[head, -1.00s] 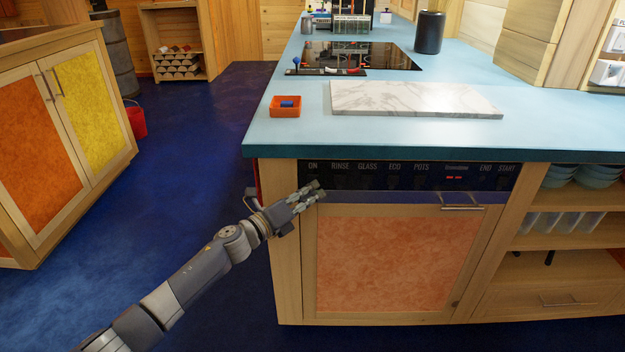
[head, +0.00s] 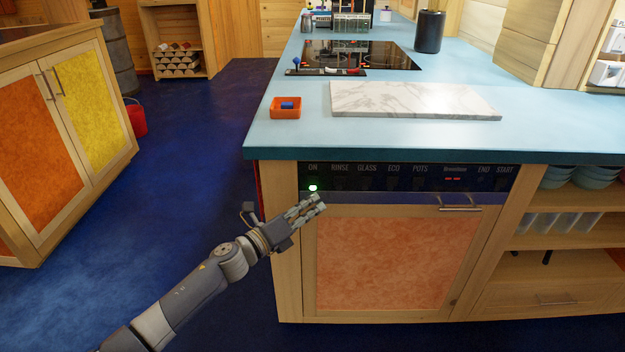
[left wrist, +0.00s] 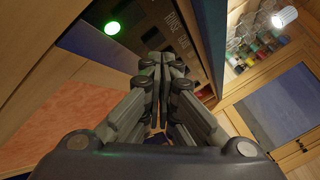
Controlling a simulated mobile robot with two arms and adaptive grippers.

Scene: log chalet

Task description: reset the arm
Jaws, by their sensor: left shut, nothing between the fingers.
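My left gripper (head: 314,203) is shut and empty in the head view. It is just below the left end of the dishwasher's dark control panel (head: 408,178), in front of the orange door. In the left wrist view the gripper's fingertips (left wrist: 164,62) are together with nothing between them. A green light (head: 313,188) glows under the word ON on the panel, just above the fingertips. The green light also shows in the left wrist view (left wrist: 112,27). My right gripper is not in view.
The blue countertop (head: 290,140) overhangs the panel. It carries an orange tray (head: 285,114), a marble board (head: 415,112), a cooktop and a black cylinder (head: 429,31). Open shelves (head: 565,233) stand to the right. Blue floor lies clear to the left, up to an orange and yellow cabinet (head: 60,150).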

